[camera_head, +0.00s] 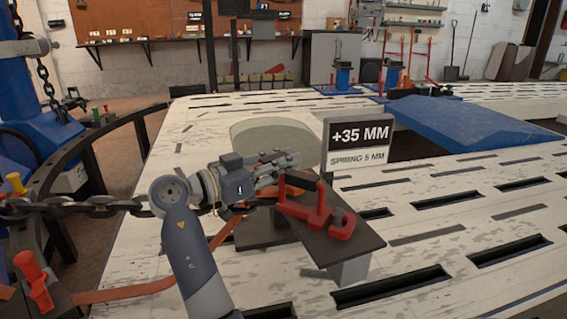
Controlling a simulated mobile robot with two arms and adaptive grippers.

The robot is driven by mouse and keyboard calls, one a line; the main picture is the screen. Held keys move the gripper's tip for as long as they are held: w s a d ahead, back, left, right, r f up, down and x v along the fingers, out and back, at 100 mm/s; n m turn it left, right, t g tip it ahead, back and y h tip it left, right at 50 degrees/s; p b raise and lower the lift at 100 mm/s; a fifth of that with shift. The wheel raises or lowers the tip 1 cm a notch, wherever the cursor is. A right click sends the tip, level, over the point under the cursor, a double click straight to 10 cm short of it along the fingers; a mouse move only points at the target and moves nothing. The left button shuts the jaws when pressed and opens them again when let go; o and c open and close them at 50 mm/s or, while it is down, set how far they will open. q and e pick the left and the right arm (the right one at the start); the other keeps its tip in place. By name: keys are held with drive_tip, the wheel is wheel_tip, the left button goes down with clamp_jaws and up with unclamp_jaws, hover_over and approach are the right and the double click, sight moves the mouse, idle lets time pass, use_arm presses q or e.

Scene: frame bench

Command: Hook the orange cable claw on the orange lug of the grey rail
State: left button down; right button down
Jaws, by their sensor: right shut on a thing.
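My right gripper (281,172) is near the middle of the view, its fingers shut at the upper end of an orange-red claw (318,212). The claw's hooked end extends to the right, over a dark plate (283,236) on a grey block (350,271). I cannot tell whether the claw touches the plate. My gripper and wrist hide part of the claw's left side. I cannot clearly separate an orange lug or a grey rail from these parts. My left gripper is not in view.
A taut chain (80,206) runs from the left to my right wrist. An orange strap (130,292) crosses below. A "+35 MM" sign (358,143) stands just behind the plate. The slotted white bench (440,225) is clear at right; a blue ramp (475,127) lies behind.

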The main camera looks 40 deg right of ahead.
drive_tip(key=shift+r, duration=0.1)
drive_tip(key=c, duration=1.4)
unclamp_jaws()
wheel_tip(320, 180, up, 10)
